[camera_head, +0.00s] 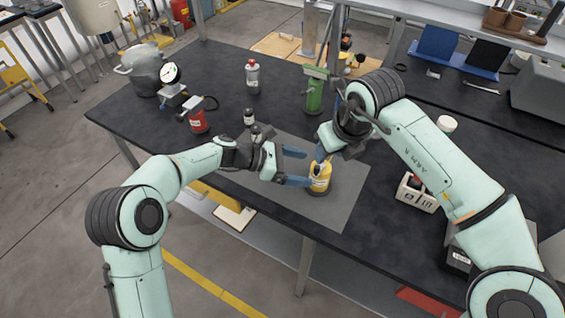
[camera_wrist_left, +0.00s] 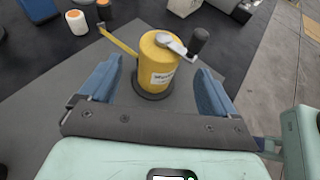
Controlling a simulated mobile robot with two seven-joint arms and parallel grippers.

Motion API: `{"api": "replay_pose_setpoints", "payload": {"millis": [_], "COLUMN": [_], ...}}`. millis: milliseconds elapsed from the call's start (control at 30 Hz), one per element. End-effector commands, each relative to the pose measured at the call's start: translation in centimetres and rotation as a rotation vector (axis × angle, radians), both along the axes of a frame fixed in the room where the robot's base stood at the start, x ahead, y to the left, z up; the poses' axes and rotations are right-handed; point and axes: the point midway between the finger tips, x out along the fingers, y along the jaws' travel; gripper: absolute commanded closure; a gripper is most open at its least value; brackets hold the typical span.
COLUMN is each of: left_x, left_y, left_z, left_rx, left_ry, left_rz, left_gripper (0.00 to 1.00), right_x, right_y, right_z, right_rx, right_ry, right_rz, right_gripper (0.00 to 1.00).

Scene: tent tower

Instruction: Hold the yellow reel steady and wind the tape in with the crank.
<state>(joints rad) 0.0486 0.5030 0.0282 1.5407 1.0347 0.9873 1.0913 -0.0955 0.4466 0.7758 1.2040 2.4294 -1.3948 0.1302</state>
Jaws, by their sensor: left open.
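The yellow reel (camera_head: 320,177) stands upright on a grey mat near the table's front edge. In the left wrist view the reel (camera_wrist_left: 157,68) has a dark round base, a white label and a silver crank on top with a black knob (camera_wrist_left: 199,41). A strip of yellow tape (camera_wrist_left: 118,41) runs from it to the upper left. My left gripper (camera_head: 307,168) is open, its blue fingers on either side of the reel, with gaps visible in the wrist view. My right gripper (camera_head: 321,157) is just above and behind the reel, pointing down; its jaws are mostly hidden. The knob looks free.
The grey mat (camera_head: 345,205) is mostly bare. A white crate (camera_head: 416,193) stands to the right.

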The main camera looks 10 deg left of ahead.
Motion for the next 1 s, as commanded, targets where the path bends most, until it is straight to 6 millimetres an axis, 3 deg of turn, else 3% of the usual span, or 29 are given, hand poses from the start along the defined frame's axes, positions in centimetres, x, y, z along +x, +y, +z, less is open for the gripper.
{"api": "replay_pose_setpoints", "payload": {"millis": [100,333,767,800,833,1000], "left_x": [0.5,1.4,1.8,1.8,1.8,1.7], "left_y": [-2.2,-5.0,-5.9,-5.9,-5.9,-5.9], "left_z": [-1.0,-2.2,-2.6,-2.6,-2.6,-2.6], "left_rx": [-0.001,0.001,0.001,0.001,0.001,0.001], "left_ry": [0.002,0.002,0.000,0.000,0.000,0.000], "left_rz": [-0.003,-0.001,0.002,0.002,0.002,0.002], "left_gripper": [0.10,0.10,0.10,0.13,0.23,0.78], "right_x": [0.0,0.0,0.0,0.0,0.0,0.0], "right_y": [0.0,0.0,0.0,0.0,0.0,0.0], "right_z": [0.0,0.0,0.0,0.0,0.0,0.0], "right_rx": [0.000,0.000,0.000,0.000,0.000,0.000], "right_ry": [0.000,0.000,0.000,0.000,0.000,0.000], "right_rz": [0.000,0.000,0.000,0.000,0.000,0.000], "right_gripper": [0.57,0.57,0.57,0.57,0.57,0.57]}}
